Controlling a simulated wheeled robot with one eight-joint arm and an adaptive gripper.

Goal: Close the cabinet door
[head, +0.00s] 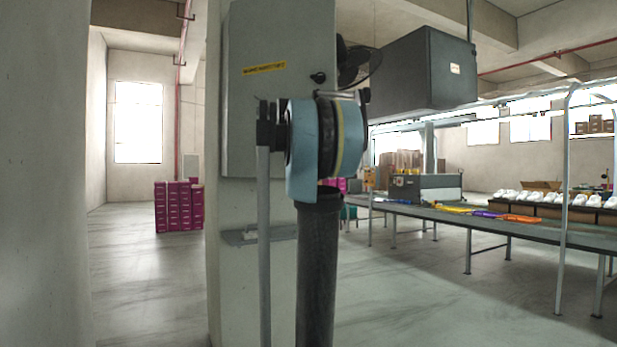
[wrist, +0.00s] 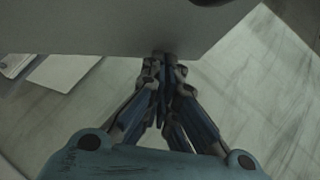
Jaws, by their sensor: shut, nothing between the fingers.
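The grey cabinet (head: 275,120) is mounted on a concrete pillar in the head view, with a yellow label (head: 264,68) and a small dark knob (head: 318,78) near its right side. My arm hides its lower right part. I cannot tell from this view how far its door stands open. In the wrist view, a flat grey panel (wrist: 100,27), apparently the cabinet door, fills the top. My gripper (wrist: 163,60) is shut and empty, its fingertips together at the panel's lower edge. I cannot tell whether they touch it. My fingers are not clear in the head view.
The pillar (head: 214,240) stands behind the cabinet. Stacked magenta boxes (head: 179,206) stand on the floor at the left. A long conveyor table (head: 480,220) with shoes runs along the right. A large dark box (head: 425,70) hangs above it. The floor between is open.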

